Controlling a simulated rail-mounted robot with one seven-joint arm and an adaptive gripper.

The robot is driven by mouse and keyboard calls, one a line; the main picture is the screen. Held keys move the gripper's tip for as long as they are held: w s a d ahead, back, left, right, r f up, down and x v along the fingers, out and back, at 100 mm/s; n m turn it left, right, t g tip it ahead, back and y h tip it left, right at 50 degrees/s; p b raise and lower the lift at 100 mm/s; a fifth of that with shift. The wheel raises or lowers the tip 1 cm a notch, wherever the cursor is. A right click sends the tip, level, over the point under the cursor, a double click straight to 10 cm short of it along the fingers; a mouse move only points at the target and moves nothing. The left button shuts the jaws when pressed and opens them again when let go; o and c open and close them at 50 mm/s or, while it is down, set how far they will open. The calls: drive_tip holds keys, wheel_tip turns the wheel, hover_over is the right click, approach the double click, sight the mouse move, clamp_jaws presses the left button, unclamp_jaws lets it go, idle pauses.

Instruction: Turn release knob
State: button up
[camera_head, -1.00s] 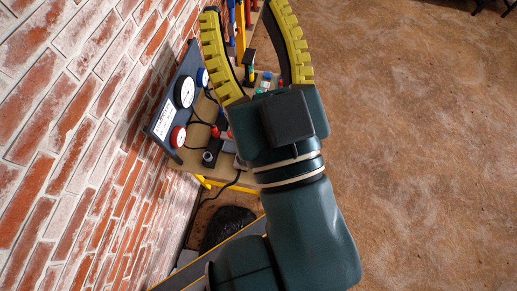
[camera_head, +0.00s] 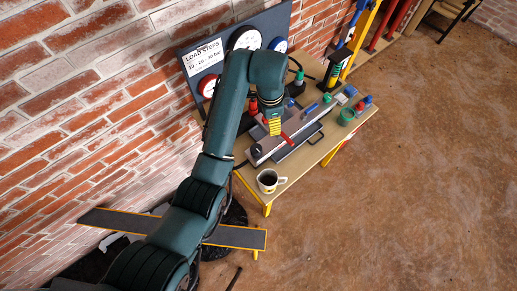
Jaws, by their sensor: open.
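My arm reaches over a wooden workbench (camera_head: 316,150) against the brick wall. My gripper (camera_head: 275,128) points down at the bench, its yellow fingers partly hidden by the wrist above. I see nothing held in it, and it is open. Just right of and below the fingers is a red handle-like part (camera_head: 288,139) on a long grey device (camera_head: 283,143). A black round part (camera_head: 256,151) sits at the device's near left end. I cannot tell which part is the release knob, or whether the fingers touch anything.
A gauge panel (camera_head: 206,59) with a load-steps sign stands behind, partly covered by my arm. A white mug (camera_head: 268,181) of dark liquid is at the near bench edge. Small bottles and a green cup (camera_head: 346,116) stand to the right. The floor at right is clear.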

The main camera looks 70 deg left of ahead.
drive_tip(key=g+h, duration=0.1)
drive_tip(key=h, duration=0.1)
approach(256, 148)
drive_tip(key=f+b, duration=0.1)
drive_tip(key=f, duration=0.2)
drive_tip(key=f+b, duration=0.1)
drive_tip(key=f, duration=0.3)
drive_tip(key=f+b, duration=0.2)
drive_tip(key=f, duration=0.2)
drive_tip(key=shift+w+d, duration=0.1)
drive_tip(key=shift+d, duration=0.2)
drive_tip(key=shift+r, duration=0.1)
drive_tip(key=c, duration=1.2)
